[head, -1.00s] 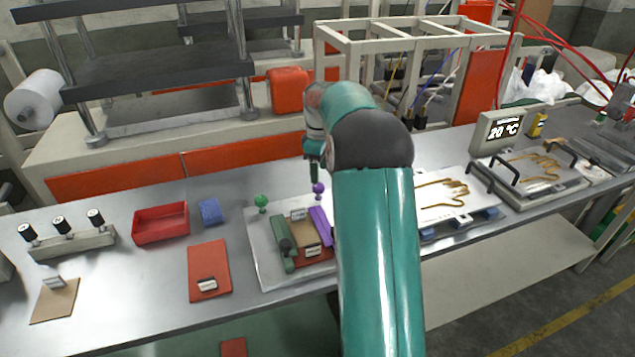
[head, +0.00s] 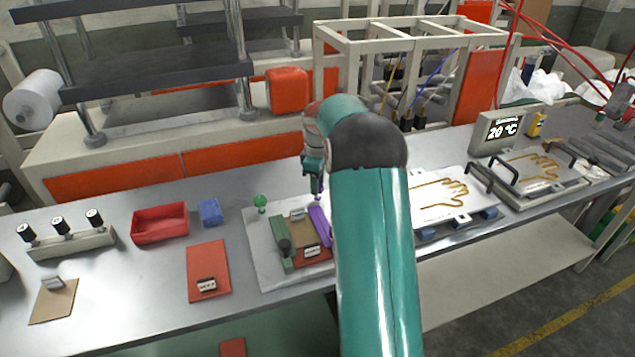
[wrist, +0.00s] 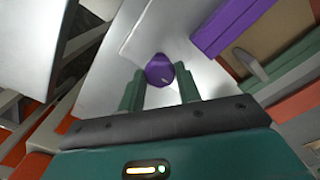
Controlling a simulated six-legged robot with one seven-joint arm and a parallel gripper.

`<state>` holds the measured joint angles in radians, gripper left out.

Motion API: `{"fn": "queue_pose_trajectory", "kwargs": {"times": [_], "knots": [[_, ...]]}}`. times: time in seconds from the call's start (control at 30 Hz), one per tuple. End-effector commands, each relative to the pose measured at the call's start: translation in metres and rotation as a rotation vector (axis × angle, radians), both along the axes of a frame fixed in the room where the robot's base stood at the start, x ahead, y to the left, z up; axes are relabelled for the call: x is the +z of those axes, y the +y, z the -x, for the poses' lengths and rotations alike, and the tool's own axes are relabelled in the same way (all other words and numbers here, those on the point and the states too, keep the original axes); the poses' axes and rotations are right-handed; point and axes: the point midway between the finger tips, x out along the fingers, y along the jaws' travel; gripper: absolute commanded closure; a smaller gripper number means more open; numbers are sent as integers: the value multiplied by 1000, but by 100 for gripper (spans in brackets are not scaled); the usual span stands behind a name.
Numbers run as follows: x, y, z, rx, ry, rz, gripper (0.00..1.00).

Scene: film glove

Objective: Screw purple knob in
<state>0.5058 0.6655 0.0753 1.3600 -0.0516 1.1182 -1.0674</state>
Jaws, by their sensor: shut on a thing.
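The purple knob (wrist: 160,72) sits between my two green fingertips in the wrist view. In the head view, the knob (head: 317,197) shows just under my gripper (head: 316,190), mostly covered by it. My gripper (wrist: 160,88) points down and is shut on the knob. The knob stands at the far edge of a pale plate (head: 262,240), beyond a purple block (head: 319,224). My arm hides the right part of the plate.
A green knob (head: 260,203) stands on the plate's far left, near a green block (head: 284,252) and a brown block (head: 299,234). A red bin (head: 160,237), blue block (head: 210,212) and orange mat (head: 208,258) lie to the left. Glove plates (head: 440,212) are right.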

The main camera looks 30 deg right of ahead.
Motion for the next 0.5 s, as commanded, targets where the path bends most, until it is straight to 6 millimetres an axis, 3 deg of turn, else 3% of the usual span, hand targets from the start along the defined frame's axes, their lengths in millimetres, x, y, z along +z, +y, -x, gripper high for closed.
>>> {"fn": "queue_pose_trajectory", "kwargs": {"times": [0.5], "knots": [[1,0,0,-181,-1,2,90]]}}
